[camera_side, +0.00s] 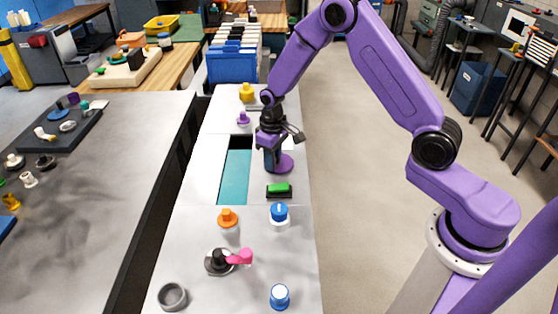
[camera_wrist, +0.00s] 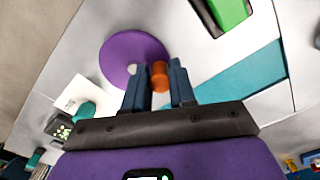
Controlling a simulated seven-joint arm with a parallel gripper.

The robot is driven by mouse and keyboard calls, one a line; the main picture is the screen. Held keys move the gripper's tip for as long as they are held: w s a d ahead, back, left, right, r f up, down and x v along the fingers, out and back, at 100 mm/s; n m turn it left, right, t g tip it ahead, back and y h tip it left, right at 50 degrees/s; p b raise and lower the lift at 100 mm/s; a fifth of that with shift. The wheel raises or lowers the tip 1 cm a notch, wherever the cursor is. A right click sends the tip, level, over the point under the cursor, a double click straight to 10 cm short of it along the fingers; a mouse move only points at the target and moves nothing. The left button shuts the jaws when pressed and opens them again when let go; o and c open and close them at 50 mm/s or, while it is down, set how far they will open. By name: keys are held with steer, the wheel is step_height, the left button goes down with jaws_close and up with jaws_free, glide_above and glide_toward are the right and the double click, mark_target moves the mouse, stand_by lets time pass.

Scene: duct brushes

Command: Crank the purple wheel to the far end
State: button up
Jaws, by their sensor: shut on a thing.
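The purple wheel (camera_side: 287,162) lies flat on the light panel, partly hidden behind my gripper (camera_side: 271,166) in the side view. An orange-brown handle (camera_wrist: 159,74) stands at the wheel's right edge. My gripper (camera_wrist: 157,82) is shut on this handle, with one dark blue finger on each side. The handle is hidden by the fingers in the side view.
A teal strip (camera_side: 235,178) lies left of the wheel. A green block on a black base (camera_side: 279,189) sits just in front. Blue knobs (camera_side: 279,211), an orange knob (camera_side: 228,217) and a pink lever (camera_side: 240,257) stand nearer. A small purple knob (camera_side: 243,119) and a yellow one (camera_side: 246,92) are behind.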

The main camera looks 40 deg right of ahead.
mark_target(283, 170)
steer(key=shift+s+a+f, duration=0.15)
steer(key=shift+s+a, duration=0.1)
steer(key=shift+s, duration=0.35)
steer(key=shift+s+d, duration=0.35)
steer(key=shift+s, duration=0.1)
steer(key=shift+s+d, duration=0.3)
steer(key=shift+d, duration=0.3)
